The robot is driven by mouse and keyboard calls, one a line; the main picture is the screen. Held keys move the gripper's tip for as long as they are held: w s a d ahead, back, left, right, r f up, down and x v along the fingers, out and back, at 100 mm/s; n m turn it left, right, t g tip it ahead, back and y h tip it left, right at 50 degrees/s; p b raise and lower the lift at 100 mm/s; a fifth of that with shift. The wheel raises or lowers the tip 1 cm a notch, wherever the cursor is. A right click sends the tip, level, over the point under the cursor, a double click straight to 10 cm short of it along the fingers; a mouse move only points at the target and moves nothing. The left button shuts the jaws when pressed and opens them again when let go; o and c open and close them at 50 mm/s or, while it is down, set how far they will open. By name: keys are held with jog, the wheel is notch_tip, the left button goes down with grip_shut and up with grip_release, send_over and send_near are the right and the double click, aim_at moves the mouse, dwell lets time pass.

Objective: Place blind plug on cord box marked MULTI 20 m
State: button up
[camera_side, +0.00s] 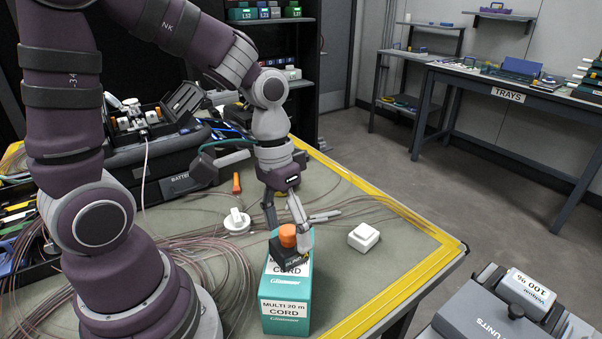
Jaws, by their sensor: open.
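The cord box (287,309) is a teal carton standing at the front of the table, with a white label reading MULTI 20 m CORD. The blind plug (287,255), a black block with an orange knob and small white lettering, is on the top of the box. Its underside is hidden, so full contact cannot be told. My gripper (288,238) is open, with its fingers pointing down on either side of the orange knob. I cannot tell whether either finger touches the plug.
A small white box (363,237) lies right of the carton, and a white round piece (237,221) lies behind it to the left. Loose fibre coils (205,270) spread at left. A grey case (495,312) stands at front right. Yellow tape (405,285) marks the table edge.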

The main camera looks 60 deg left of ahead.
aim_at(270, 240)
jog(key=shift+r, duration=0.1)
jog(key=r, duration=0.4)
jog(key=a+r, duration=0.1)
jog(key=r, duration=0.2)
jog(key=shift+s+r+t, duration=0.25)
jog(key=shift+r+t, duration=0.05)
jog(key=shift+r, duration=0.1)
jog(key=shift+s+a+r+m+t+y, duration=0.25)
jog(key=shift+s+t, duration=0.2)
jog(key=shift+t, duration=0.35)
jog(key=shift+s+a+r+m+t+y, duration=0.15)
jog(key=shift+s+t+y, duration=0.25)
jog(key=shift+t, duration=0.4)
jog(key=shift+s+a+r+m+t+y, duration=0.1)
jog(key=shift+s+a+m+t+y, duration=0.15)
jog(key=shift+s+t, duration=0.4)
